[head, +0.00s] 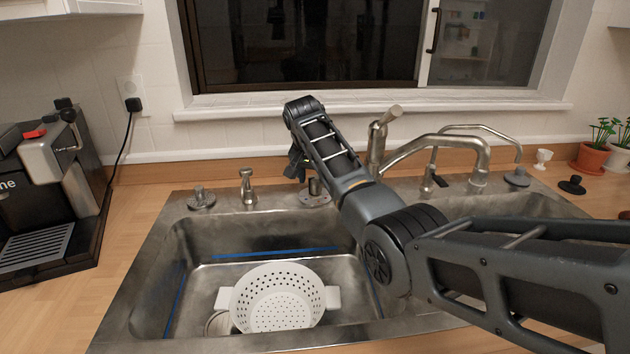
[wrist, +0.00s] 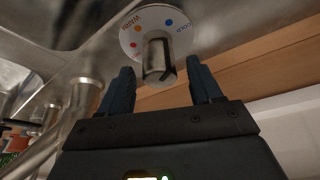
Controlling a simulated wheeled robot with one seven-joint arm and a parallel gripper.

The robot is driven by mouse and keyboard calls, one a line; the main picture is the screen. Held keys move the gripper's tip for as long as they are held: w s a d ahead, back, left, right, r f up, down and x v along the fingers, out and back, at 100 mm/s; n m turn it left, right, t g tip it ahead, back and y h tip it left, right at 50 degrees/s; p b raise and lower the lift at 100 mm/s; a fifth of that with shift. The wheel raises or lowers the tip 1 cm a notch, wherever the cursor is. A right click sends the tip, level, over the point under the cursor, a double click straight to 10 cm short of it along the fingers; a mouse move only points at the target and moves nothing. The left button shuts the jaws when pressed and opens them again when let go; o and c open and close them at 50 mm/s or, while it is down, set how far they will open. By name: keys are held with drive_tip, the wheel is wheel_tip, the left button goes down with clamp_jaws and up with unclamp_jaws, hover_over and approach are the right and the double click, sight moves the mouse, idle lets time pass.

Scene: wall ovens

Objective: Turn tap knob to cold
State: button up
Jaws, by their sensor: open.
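The tap knob (wrist: 158,58) is a short metal cylinder on a round white dial (wrist: 131,38) marked WARM and COLD, with red, orange and blue dots. A dark notch shows on the knob's end. In the head view the knob (head: 316,188) stands on the sink's back ledge, just right of my gripper (head: 298,167), which is partly hidden by my arm. In the wrist view my gripper (wrist: 161,75) is open, with one dark finger on each side of the knob's end. Gaps show on both sides; contact is not visible.
A curved metal faucet (head: 440,143) with an upright lever rises right of the knob. A white colander (head: 278,300) sits in the left basin. A soap dispenser (head: 248,186) stands left of the knob, and a coffee machine (head: 50,190) is at far left. The window wall is close behind.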

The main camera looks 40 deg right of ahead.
drive_tip(key=v, duration=0.6)
drive_tip(key=shift+s+r, duration=0.1)
idle(0.4)
